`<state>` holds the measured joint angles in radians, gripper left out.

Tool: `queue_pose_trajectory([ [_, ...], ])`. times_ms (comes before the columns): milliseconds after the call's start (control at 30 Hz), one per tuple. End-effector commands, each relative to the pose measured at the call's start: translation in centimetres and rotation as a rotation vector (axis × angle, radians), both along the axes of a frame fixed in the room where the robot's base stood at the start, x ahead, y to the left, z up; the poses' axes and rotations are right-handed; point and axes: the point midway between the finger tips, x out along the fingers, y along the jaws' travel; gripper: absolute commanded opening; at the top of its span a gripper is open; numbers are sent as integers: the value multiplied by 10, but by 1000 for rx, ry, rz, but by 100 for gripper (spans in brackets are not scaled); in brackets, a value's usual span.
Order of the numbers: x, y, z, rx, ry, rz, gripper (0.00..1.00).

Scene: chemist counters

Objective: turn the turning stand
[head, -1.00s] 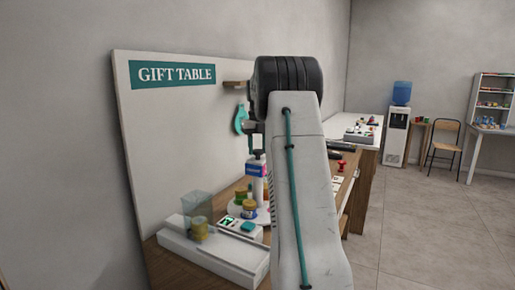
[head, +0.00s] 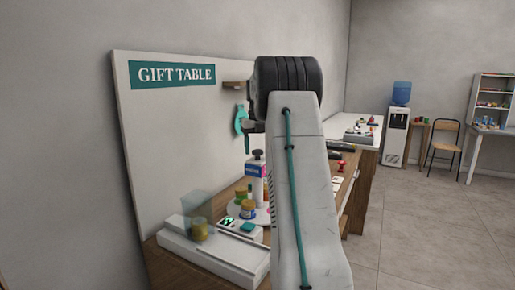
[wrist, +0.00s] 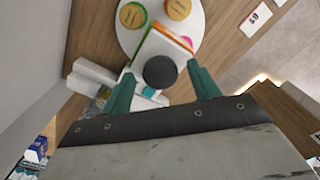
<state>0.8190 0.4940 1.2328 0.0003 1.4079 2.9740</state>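The turning stand (head: 237,211) is a white round disc on the wooden table, partly hidden by my arm in the head view; it also shows at the top of the wrist view (wrist: 128,40). A dark round knob (wrist: 160,72) shows above the box. My gripper (wrist: 160,69) is open, its two teal fingers spread on either side of the knob in the wrist view. In the head view the knob (head: 257,155) stands clear below my gripper's visible part; contact is not visible.
A long white tray (head: 205,258) with a clear container and a yellow jar stands at the front left. A small device with green digits (head: 228,221) sits beside the stand. The sign board (head: 170,130) rises behind.

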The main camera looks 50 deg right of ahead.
Motion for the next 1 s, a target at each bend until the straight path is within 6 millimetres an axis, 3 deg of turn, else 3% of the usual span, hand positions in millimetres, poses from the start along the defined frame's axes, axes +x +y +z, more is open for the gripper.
queue_pose_trajectory([
  [267,0,0,8,2,2,0,61],
  [500,0,0,49,0,0,0,61],
  [700,0,0,72,1,2,0,61],
  [1000,0,0,77,1,2,0,61],
])
